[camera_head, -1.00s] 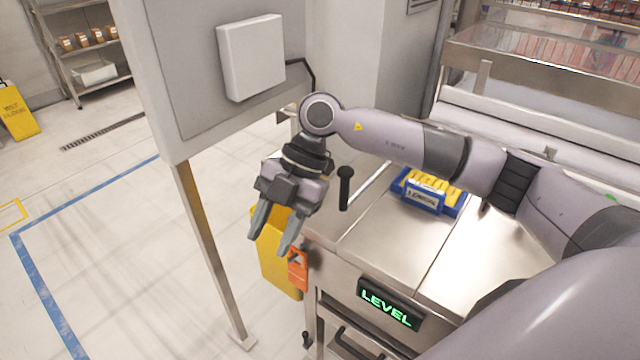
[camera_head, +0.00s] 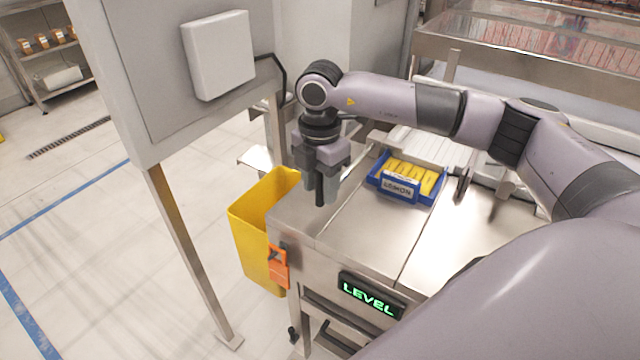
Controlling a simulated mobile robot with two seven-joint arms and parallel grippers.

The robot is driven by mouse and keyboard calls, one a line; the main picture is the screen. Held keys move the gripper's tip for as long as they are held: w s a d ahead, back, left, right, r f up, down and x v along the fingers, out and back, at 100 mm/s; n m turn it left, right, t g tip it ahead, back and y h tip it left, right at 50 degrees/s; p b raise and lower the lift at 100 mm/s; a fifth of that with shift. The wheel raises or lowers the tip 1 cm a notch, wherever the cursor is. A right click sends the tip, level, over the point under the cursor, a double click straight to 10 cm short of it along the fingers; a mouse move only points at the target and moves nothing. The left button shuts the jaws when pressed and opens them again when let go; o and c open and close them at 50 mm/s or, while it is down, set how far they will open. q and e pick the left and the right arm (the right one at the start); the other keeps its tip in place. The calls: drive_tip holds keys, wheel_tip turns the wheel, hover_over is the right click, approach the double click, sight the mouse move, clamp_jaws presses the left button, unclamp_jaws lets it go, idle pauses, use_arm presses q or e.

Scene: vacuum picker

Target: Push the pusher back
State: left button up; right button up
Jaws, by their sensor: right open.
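The pusher's black upright handle (camera_head: 319,196) stands at the left end of the steel worktop and is partly hidden by my right gripper. My right gripper (camera_head: 321,186) is open and points down, with its grey fingers at the handle, seemingly on either side of it. I cannot tell whether they touch it. The rest of the pusher is hidden or hard to make out. My left gripper is not in view.
A blue tray (camera_head: 431,198) of yellow packs, labelled LOIMON, sits on the steel worktop (camera_head: 362,228). A yellow bin (camera_head: 250,235) stands left of the machine. A grey panel with a white box (camera_head: 218,55) stands near my right gripper. A green LEVEL display (camera_head: 368,294) is on the front.

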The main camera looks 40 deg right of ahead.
drive_tip(key=shift+f, duration=0.4)
